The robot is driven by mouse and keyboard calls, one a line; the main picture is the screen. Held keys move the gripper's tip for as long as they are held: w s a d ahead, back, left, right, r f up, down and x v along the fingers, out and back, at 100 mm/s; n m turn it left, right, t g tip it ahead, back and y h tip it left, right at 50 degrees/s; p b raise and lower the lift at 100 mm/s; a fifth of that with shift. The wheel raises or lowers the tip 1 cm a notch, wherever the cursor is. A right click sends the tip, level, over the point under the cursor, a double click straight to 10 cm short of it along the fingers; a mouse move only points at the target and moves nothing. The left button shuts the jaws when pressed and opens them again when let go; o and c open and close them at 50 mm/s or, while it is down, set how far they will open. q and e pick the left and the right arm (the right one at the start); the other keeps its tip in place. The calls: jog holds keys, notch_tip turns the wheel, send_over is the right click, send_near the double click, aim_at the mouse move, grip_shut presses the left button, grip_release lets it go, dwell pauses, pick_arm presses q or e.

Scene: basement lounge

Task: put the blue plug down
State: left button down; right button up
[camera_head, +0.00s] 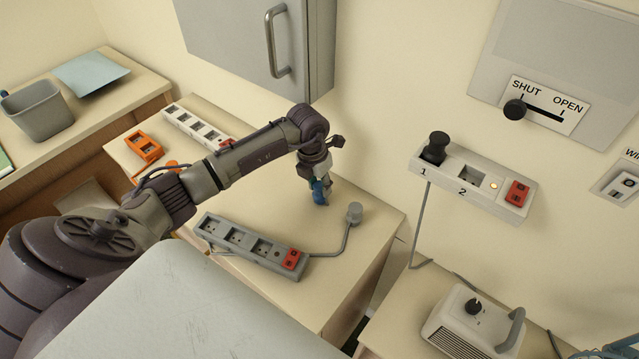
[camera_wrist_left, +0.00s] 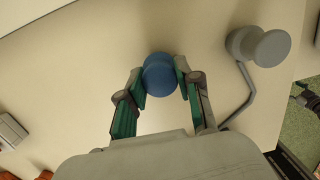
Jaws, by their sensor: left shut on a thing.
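The blue plug (camera_head: 319,191) is at the tip of my left gripper (camera_head: 321,184), over the wooden table (camera_head: 350,280). In the left wrist view the blue plug (camera_wrist_left: 159,75) sits between the two green-padded fingers of my left gripper (camera_wrist_left: 160,84), which are shut on it. I cannot tell whether the plug touches the table top. My right gripper is not in either view.
A grey power strip (camera_head: 245,245) with a red switch lies in front, its cord running to a grey plug (camera_head: 354,212) right of my gripper. A white strip (camera_head: 195,125) and an orange socket block (camera_head: 145,146) lie behind my arm. A wall cabinet (camera_head: 235,40) hangs above.

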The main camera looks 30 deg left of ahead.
aim_at(314, 188)
pick_arm(q)
jog(key=c, duration=0.8)
grip_release()
jog(key=shift+r, duration=0.1)
jog(key=shift+r, duration=0.2)
jog(key=r, duration=0.4)
jog(key=s+r+b, duration=0.1)
jog(key=r, duration=0.2)
jog(key=r+b, duration=0.1)
jog(key=r, duration=0.3)
jog(key=shift+s+a+r, duration=0.25)
jog(key=shift+a+r, duration=0.05)
jog(key=shift+a, duration=0.1)
jog(key=shift+f, duration=0.1)
